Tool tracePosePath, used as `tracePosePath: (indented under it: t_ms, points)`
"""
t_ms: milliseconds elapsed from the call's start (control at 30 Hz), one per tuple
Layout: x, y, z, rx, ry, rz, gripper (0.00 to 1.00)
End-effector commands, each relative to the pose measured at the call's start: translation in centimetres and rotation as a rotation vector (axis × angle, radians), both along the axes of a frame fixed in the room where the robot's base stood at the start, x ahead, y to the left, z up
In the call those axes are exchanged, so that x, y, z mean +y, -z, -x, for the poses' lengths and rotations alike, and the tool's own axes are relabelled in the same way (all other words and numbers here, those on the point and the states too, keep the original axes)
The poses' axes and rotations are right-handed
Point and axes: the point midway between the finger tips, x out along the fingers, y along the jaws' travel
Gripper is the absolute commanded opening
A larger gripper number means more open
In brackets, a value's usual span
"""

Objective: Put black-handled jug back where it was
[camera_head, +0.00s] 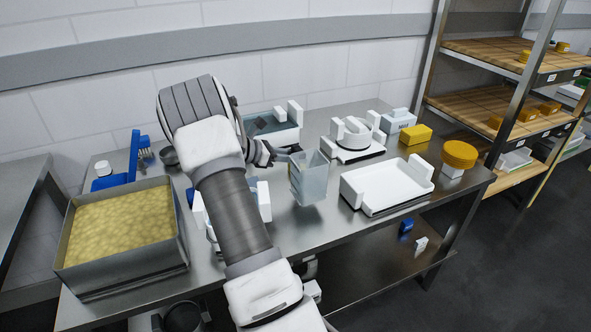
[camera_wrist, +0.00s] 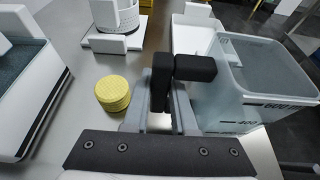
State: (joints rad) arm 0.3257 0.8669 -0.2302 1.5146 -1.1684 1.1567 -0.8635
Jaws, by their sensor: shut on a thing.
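The black-handled jug (camera_head: 310,182) is a translucent, pale box-shaped container, roughly upright near the middle of the counter in the head view. In the wrist view the jug (camera_wrist: 235,108) is at the right, with dark volume marks on its side and its black handle (camera_wrist: 194,68) reaching toward the fingers. My gripper (camera_head: 280,156) is shut on that handle; its fingers also show in the wrist view (camera_wrist: 163,95). The jug appears to be held above the counter, but the gap under it is hard to judge. The inside of the jug looks empty of anything solid.
A white tray with raised blocks (camera_head: 385,190) stands right of the jug, and a round white mould (camera_head: 358,142) behind. A metal vat (camera_head: 125,268) of yellow curd is left. A yellow disc stack (camera_wrist: 113,93) stands beside my fingers. Bare steel counter shows between these.

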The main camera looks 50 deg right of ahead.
Motion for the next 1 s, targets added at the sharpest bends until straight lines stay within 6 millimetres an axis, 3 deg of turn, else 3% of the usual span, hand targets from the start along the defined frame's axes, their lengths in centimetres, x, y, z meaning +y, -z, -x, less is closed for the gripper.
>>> tracePosePath:
  t_ms: [233,600,633,800,1000]
  points:
    - [-0.1,3.6,0.1,0.003,0.000,0.001,0.00]
    - [0.0,3.9,0.1,0.002,0.001,0.001,0.00]
    - [0.0,4.0,0.1,0.002,0.001,0.000,0.27]
    - [0.0,3.9,0.1,0.001,0.001,-0.001,0.55]
    - [0.0,3.9,0.1,0.001,0.001,-0.001,0.55]
